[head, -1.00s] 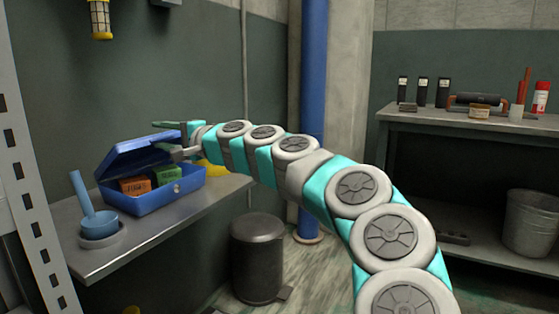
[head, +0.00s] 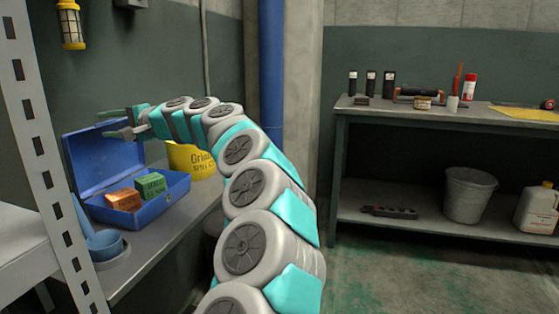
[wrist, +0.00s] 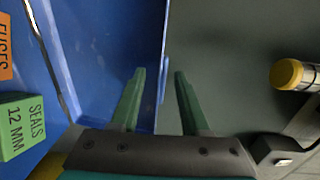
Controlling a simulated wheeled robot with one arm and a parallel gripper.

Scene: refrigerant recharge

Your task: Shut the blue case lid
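The blue case (head: 165,203) sits on the grey shelf at left, its lid (head: 95,160) standing up at the back, open. An orange box (head: 124,200) and a green box (head: 150,185) lie inside. My gripper (head: 113,122) is at the lid's upper edge. In the wrist view its two green fingers (wrist: 155,100) are apart; the left one overlaps the blue lid (wrist: 105,50) and the lid's edge lies between them. Whether either finger touches the lid I cannot tell.
A perforated metal upright (head: 45,150) stands close at left. A yellow lamp (head: 70,28) hangs on the wall. A workbench (head: 440,118) stands at right, with open floor before it.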

